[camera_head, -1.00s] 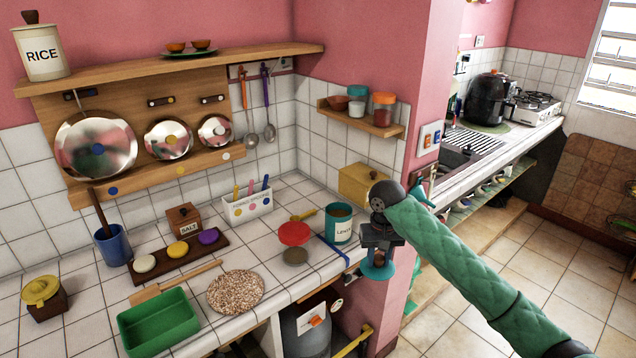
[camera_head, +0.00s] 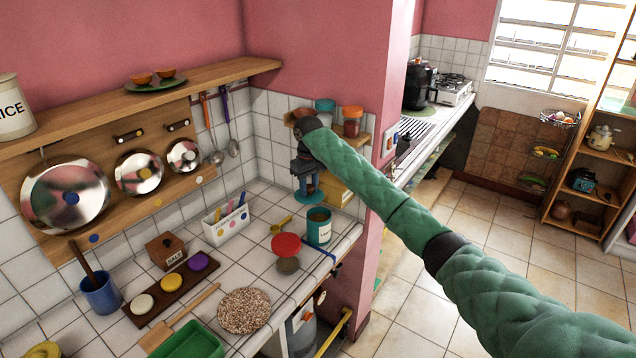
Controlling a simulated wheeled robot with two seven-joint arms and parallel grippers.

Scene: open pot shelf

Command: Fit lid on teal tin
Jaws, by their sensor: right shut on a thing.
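The teal tin (camera_head: 319,236) with a white label stands upright on the tiled counter near its right end. Its top is open and shows brown inside. My right gripper (camera_head: 306,186) is shut on the teal lid (camera_head: 311,199), a flat round disc. The lid hangs below the fingers, roughly level, and appears just above the tin and a little to the left in the picture. It is apart from the tin's rim. The exact gap in depth is hard to tell. My left gripper is not in view.
A red lid (camera_head: 286,244) and a yellow scoop (camera_head: 281,225) lie left of the tin. The small wall shelf (camera_head: 361,141) with jars is close behind my gripper. A white cutlery holder (camera_head: 227,229) stands further left.

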